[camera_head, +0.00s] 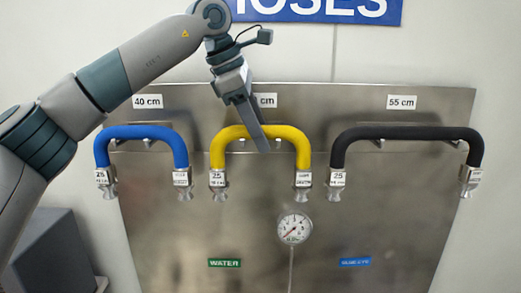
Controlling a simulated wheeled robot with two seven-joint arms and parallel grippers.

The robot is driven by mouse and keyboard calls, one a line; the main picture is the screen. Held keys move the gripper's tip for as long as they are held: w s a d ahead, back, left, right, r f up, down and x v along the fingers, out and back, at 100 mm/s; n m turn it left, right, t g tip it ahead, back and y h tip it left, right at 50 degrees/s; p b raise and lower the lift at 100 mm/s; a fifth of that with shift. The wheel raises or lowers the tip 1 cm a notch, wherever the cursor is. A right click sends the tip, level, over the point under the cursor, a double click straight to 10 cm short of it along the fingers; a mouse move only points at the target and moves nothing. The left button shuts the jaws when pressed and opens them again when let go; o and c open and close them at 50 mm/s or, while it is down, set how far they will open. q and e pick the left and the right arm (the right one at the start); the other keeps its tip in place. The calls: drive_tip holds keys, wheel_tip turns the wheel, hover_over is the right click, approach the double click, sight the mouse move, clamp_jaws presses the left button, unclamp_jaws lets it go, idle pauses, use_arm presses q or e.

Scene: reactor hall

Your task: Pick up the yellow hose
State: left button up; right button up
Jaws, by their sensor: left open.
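The yellow hose (303,152) hangs as an arch in the middle of the steel panel, with a metal coupling at each end. My left gripper (262,146) reaches down from above, its open fingers overlapping the middle of the hose's top bend. One finger hides part of the bend, and I cannot tell whether it touches the hose. The hose still hangs in its place. My right gripper is not in view.
A blue hose (145,131) hangs to the left and a longer black hose (405,133) to the right. The steel panel (170,235) carries a round gauge (295,227) and WATER (225,263) and blue (355,262) labels. A grey box (50,250) stands at lower left.

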use_arm(q)
drive_tip(key=shift+d+f, duration=0.15)
drive_tip(key=shift+f, duration=0.25)
clamp_jaws()
drive_tip(key=shift+w+r, duration=0.1)
drive_tip(key=shift+r, duration=0.1)
drive_tip(key=shift+r+b, duration=0.3)
drive_tip(key=shift+r, duration=0.35)
wheel_tip(320, 180, up, 8)
drive_tip(key=shift+r+b, duration=0.25)
drive_tip(key=shift+b, duration=0.25)
